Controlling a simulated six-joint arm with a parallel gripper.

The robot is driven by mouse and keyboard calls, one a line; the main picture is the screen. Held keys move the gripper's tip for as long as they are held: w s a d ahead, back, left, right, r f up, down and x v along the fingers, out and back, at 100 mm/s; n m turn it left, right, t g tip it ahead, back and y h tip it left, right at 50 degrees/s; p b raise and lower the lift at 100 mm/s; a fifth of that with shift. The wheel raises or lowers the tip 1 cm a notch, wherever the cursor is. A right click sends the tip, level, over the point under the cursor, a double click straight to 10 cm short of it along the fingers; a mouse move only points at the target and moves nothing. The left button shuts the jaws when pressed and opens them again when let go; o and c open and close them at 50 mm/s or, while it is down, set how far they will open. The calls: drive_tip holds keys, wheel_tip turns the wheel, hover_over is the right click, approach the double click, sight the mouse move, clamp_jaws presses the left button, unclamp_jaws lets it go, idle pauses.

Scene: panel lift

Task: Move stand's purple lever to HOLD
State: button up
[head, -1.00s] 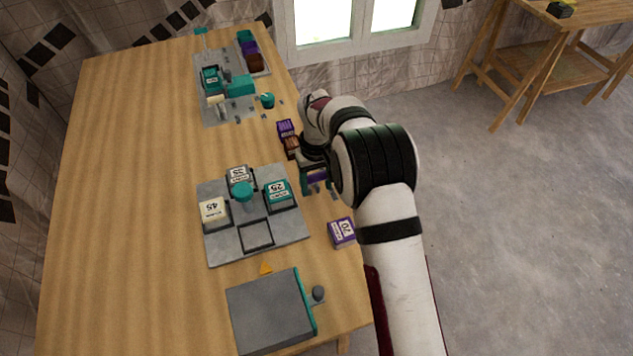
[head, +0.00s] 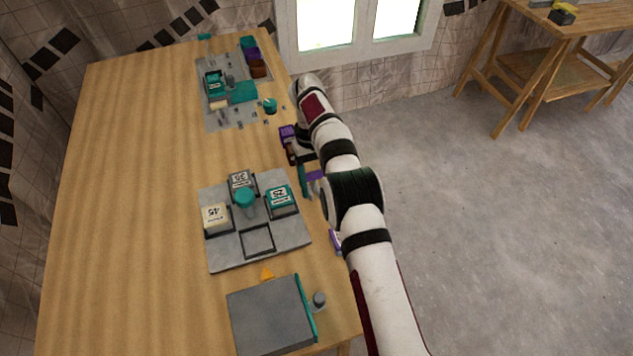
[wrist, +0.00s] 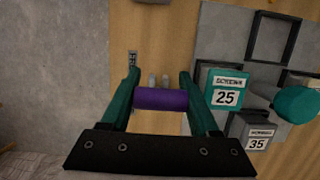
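The purple lever shows in the wrist view as a purple bar (wrist: 167,99) lying across the gap between the two teal fingers of my gripper (wrist: 160,85). Its ends meet or overlap the fingers; I cannot tell whether they press on it. In the head view, a bit of purple (head: 313,176) shows beside my gripper (head: 306,172), at the table's right edge. My arm hides most of the stand there. A small marked plate (wrist: 131,58) lies beyond the left finger; its writing is too small to read.
A grey tray (head: 222,252) with blocks marked 25, 35 and 45 and a teal knob stands left of my gripper. A purple block (head: 286,133) is close behind it. A grey panel (head: 268,315) lies at the front. The table's left side is clear.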

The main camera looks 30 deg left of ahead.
sight(316, 174)
drive_tip(key=o, duration=0.4)
drive_tip(key=shift+c, duration=0.2)
drive_tip(key=shift+r, duration=0.4)
wheel_tip(316, 174, up, 3)
drive_tip(key=shift+r, duration=0.2)
drive_tip(key=w+d+r, duration=0.1)
drive_tip(key=d+r, duration=0.5)
drive_tip(key=d, duration=0.5)
drive_tip(key=shift+w+d+r, duration=0.2)
drive_tip(key=shift+d+r, duration=0.1)
drive_tip(key=shift+r, duration=0.1)
